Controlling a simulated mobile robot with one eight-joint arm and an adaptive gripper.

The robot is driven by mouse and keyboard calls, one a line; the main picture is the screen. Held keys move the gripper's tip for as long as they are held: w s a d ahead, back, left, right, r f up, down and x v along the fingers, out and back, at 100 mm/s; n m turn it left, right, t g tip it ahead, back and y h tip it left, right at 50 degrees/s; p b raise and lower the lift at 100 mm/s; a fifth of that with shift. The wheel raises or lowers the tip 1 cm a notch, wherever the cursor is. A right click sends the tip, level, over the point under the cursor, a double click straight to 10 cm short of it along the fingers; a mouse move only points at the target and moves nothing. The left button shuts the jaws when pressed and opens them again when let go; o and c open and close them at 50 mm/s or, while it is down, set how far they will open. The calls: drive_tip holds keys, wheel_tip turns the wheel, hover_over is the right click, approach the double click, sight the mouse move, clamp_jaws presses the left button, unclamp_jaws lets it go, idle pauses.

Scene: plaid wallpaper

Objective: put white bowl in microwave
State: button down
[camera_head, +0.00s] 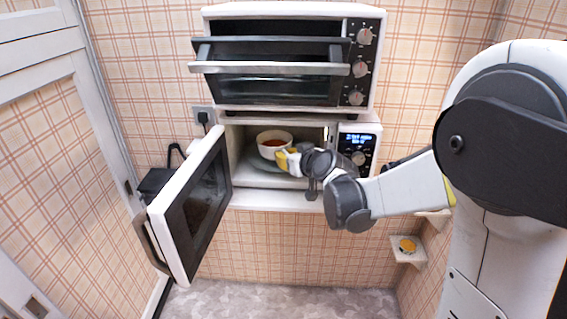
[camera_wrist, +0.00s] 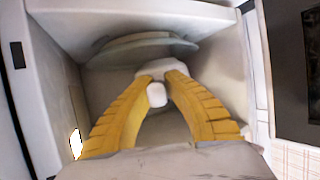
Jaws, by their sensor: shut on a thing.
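The white bowl (camera_head: 270,143) is inside the open microwave, over its turntable (camera_head: 262,162); something orange-brown shows in it. My gripper (camera_head: 284,158) reaches in from the right and is shut on the bowl's near right side. In the wrist view, the yellow fingers (camera_wrist: 160,78) meet at a white part of the bowl (camera_wrist: 158,68), most of which is hidden. The microwave (camera_head: 361,125) has its door (camera_head: 192,205) swung wide open to the left. I cannot tell whether the bowl touches the turntable (camera_wrist: 140,48).
A toaster oven (camera_head: 290,100) with its door partly open sits right above the microwave. The microwave stands on a white shelf (camera_head: 265,200). A dark object (camera_head: 158,183) is behind the open door. The grey floor (camera_head: 290,303) is clear.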

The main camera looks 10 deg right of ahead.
drive_tip(key=w, duration=0.2)
drive_tip(key=w+d, duration=0.1)
drive_tip(key=w, duration=0.1)
drive_tip(key=w+d, duration=0.1)
drive_tip(key=w, duration=0.1)
drive_tip(key=shift+w+d+f, duration=0.1)
drive_tip(key=shift+w+f, duration=0.05)
drive_tip(key=shift+w, duration=0.15)
drive_tip(key=shift+s+f+b, duration=0.1)
drive_tip(key=shift+f+b, duration=0.5)
drive_tip(key=shift+f, duration=0.35)
drive_tip(key=c, duration=1.5)
unclamp_jaws()
drive_tip(key=shift+o, duration=0.2)
drive_tip(key=v, duration=1.2)
drive_tip(key=shift+s, duration=0.1)
